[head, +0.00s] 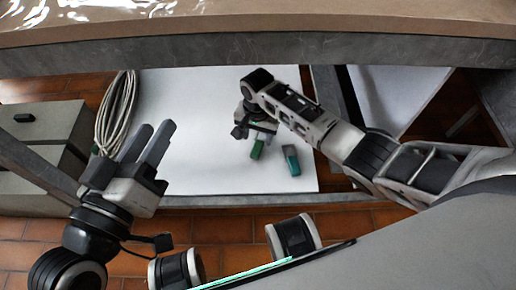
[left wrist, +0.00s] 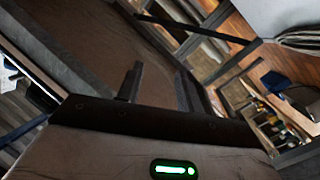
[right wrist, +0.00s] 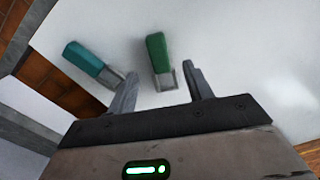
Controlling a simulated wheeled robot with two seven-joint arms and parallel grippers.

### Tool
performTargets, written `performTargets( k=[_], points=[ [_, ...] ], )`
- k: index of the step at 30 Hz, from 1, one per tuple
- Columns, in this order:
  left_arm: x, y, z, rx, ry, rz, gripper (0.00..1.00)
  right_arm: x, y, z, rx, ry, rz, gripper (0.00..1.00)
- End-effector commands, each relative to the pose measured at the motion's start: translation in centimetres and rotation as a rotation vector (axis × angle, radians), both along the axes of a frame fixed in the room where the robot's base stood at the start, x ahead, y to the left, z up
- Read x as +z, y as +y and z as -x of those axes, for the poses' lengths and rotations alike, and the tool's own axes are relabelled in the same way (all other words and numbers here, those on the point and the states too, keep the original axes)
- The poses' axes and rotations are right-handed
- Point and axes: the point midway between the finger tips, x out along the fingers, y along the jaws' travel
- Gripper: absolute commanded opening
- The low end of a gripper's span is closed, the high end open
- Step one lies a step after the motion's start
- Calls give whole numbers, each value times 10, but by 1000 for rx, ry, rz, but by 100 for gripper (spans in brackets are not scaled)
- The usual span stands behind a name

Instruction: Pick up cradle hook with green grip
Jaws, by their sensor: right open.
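The cradle hook with green grip (right wrist: 157,52) lies on the white board; its grey metal end points toward my right gripper (right wrist: 161,84). In the right wrist view that end shows between the two spread fingertips, closer to the right one. I cannot tell whether they touch it. In the head view the green grip (head: 257,150) shows just below my right gripper (head: 262,134), which hides its other end. A similar hook with a teal grip (right wrist: 86,58) lies to its left in the right wrist view. My left gripper (head: 148,142) is open and empty, away from both hooks.
The white board (head: 200,110) is bare around the hooks. A coiled pale cable (head: 116,110) hangs at its left edge, near grey drawers (head: 40,130). A beam-edged tabletop (head: 200,50) crosses above the board. Tiled floor (head: 225,228) lies in front.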

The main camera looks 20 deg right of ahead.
Motion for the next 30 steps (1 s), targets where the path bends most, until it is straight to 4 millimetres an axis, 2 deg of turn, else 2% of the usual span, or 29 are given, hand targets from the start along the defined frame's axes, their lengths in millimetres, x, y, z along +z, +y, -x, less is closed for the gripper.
performTargets(
  k=[3, 7, 12, 21, 26, 27, 30],
  points=[
    [10, 3, -10, 15, -138, -26, 36, -21, 1, 2, 0, 1, 2, 51],
    [32, 7, -19, 41, -332, -77, 36, -34, 2, 3, 0, 2, 1, 51],
    [56, 8, -22, 63, -515, -122, 36, -48, 1, 3, 0, 1, 2, 51],
    [63, 9, -21, 68, -552, -130, 36, -49, 1, 3, 0, 1, 2, 51],
    [62, 9, -21, 68, -551, -130, 36, -49, 1, 3, 0, 1, 2, 6],
    [62, 9, -21, 68, -551, -129, 36, -49, 1, 3, 0, 1, 2, 2],
    [62, 9, -21, 68, -551, -129, 36, -48, 2, 3, 0, 1, 2, 2]
  ],
)
